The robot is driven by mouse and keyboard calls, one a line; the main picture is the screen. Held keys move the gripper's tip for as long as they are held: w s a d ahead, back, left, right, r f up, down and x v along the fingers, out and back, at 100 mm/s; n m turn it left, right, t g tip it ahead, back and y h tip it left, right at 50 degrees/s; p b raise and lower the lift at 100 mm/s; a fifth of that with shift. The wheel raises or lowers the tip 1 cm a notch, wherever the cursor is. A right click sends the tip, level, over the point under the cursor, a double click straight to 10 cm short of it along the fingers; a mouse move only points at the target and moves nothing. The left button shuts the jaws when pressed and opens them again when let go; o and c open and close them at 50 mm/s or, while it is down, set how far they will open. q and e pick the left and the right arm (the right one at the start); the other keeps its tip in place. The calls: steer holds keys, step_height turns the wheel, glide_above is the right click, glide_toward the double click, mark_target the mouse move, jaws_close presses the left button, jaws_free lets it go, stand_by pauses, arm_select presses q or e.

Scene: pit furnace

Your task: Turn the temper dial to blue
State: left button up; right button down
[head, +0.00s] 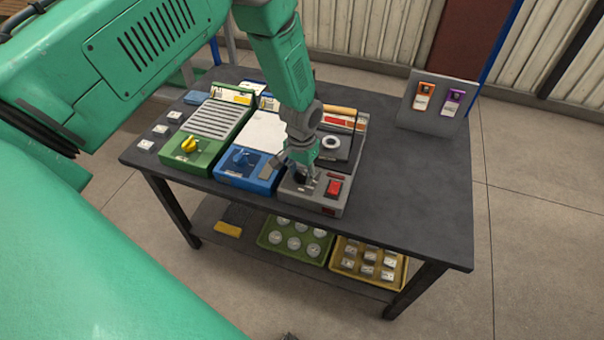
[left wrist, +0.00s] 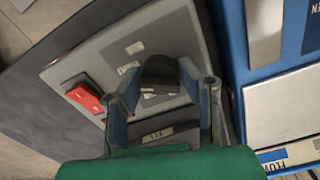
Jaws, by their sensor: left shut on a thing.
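The temper dial appears to be the black knob (left wrist: 160,70) on the sloped front of the grey unit (head: 318,199). My left gripper (head: 305,177) reaches down from above onto this front panel. In the left wrist view the fingers of my left gripper (left wrist: 165,88) stand on either side of the knob and are shut on it. Small pale labels (left wrist: 135,48) sit around the knob, too small to read. In the head view the gripper mostly hides the knob, so its setting cannot be told. My right gripper is not in view.
A red rocker switch (head: 334,187) sits close beside the gripper. A blue unit (head: 232,178) and a green unit with a yellow knob (head: 189,145) stand to the left. A panel with orange and purple tags (head: 437,105) stands at the back right. The table's right side (head: 420,200) is clear.

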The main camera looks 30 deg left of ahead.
mark_target(300, 171)
arm_select(q)
steer(key=m, duration=0.4)
steer(key=shift+w+r, duration=0.15)
steer(key=shift+a+m, duration=0.1)
steer(key=shift+m, duration=1.9)
steer(key=o, duration=1.1)
steer(key=shift+o, duration=0.2)
steer(key=shift+r, duration=0.1)
step_height(300, 171, up, 12)
steer(key=shift+a, duration=0.1)
